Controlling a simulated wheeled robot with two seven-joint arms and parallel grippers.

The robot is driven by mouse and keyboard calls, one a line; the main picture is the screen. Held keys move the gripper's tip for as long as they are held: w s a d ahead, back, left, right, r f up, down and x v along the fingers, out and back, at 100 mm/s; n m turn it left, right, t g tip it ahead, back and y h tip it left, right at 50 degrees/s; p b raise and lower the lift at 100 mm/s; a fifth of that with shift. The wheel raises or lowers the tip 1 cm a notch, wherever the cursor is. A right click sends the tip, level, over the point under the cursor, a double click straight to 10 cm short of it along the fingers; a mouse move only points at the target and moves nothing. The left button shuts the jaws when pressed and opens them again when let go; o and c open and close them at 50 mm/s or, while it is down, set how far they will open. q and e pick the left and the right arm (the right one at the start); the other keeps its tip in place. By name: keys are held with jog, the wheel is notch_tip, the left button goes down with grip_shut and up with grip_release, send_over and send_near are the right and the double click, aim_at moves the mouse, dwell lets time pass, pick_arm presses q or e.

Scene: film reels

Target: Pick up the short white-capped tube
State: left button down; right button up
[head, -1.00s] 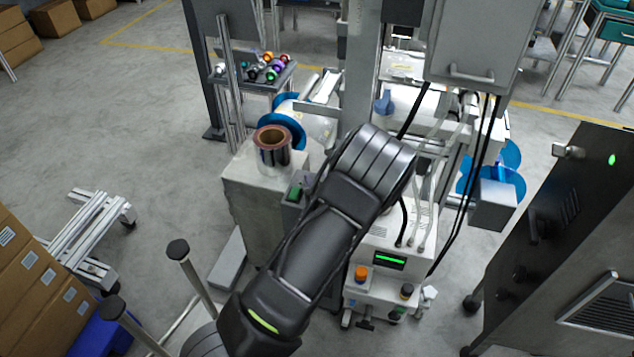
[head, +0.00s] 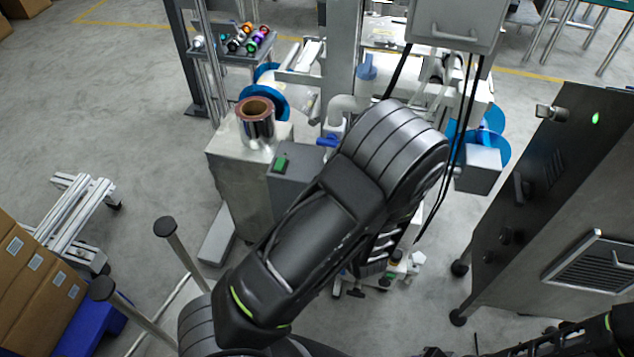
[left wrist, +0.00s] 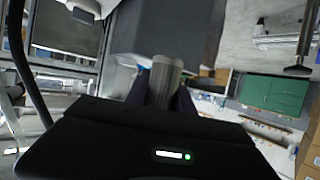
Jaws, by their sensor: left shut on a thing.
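In the left wrist view, my left gripper (left wrist: 165,93) is shut on a short grey ribbed cylinder (left wrist: 165,72), whose end sticks out beyond the fingers. I cannot tell from its colour whether this is the white-capped tube. In the head view my left arm crosses the middle and hides the gripper and what it holds. My right gripper is not in view; only part of the right arm shows at the lower right.
A dark machine cabinet (head: 560,190) stands right, cardboard boxes (head: 45,285) left. Cables hang right of my arm.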

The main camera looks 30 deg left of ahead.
pick_arm(q)
jog(key=shift+s+d, duration=0.2)
jog(key=shift+d, duration=0.1)
dwell(0.4)
